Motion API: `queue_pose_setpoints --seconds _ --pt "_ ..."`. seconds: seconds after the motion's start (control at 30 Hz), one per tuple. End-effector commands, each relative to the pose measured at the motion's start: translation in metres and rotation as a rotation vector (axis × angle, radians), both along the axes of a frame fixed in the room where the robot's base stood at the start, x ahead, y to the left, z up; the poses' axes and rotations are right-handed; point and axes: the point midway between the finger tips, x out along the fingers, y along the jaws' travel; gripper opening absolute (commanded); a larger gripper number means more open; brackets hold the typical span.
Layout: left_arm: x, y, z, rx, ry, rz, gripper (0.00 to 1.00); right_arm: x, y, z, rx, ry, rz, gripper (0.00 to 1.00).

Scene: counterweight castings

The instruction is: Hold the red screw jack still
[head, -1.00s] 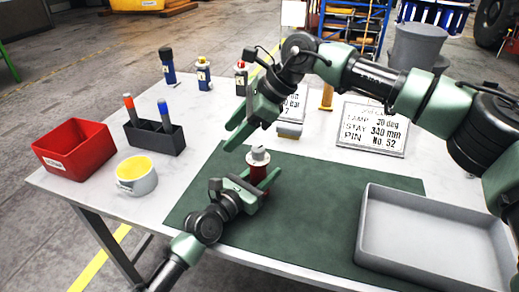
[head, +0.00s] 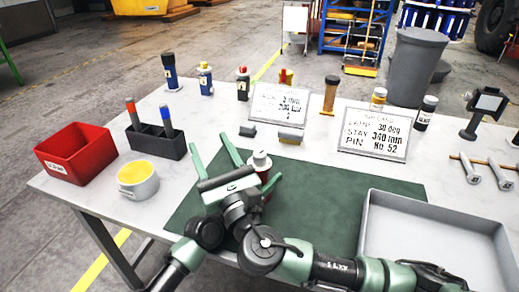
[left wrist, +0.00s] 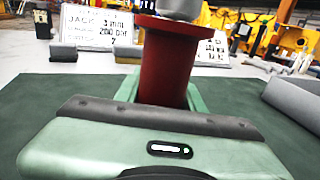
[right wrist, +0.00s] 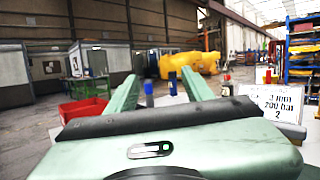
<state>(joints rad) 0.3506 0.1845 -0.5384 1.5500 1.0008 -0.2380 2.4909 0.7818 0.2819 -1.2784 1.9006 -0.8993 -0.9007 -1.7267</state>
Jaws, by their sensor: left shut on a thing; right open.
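The red screw jack (head: 265,176), with a pale grey top, stands upright on the green mat (head: 320,205). My left gripper (head: 267,184) is shut on its red body, partly hidden behind my right gripper. In the left wrist view the red body (left wrist: 166,68) fills the space between the green fingers (left wrist: 163,90); its top is cut off by the frame edge. My right gripper (head: 212,143) is open and empty, low in front and to the left of the jack. The right wrist view shows nothing between its spread fingers (right wrist: 162,82).
A red bin (head: 75,152), a yellow-and-white cup (head: 137,180) and a dark marker holder (head: 155,143) stand at left. A grey tray (head: 433,243) is at right. Sign plates (head: 373,134), bottles and small blocks line the back.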

Motion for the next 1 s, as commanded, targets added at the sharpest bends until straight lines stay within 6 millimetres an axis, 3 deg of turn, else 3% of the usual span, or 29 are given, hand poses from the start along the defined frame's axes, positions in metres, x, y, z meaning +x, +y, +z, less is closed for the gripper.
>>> queue_pose_setpoints --seconds 0.2,0.4,0.57,1.0 --pt "0.000 0.001 0.000 0.000 0.000 0.001 0.00 -0.015 -0.067 -0.045 0.024 0.188 -0.301 0.52" --pt "0.000 0.001 0.000 0.001 -0.001 0.001 0.00 -0.026 -0.098 -0.069 0.008 0.286 -0.431 0.52" --pt "0.000 0.001 0.000 0.001 -0.001 0.001 0.00 -0.017 -0.103 -0.072 0.002 0.300 -0.453 0.52" --pt "0.000 0.000 0.000 0.001 -0.001 0.001 0.00 0.065 -0.101 -0.071 0.002 0.296 -0.452 0.52"
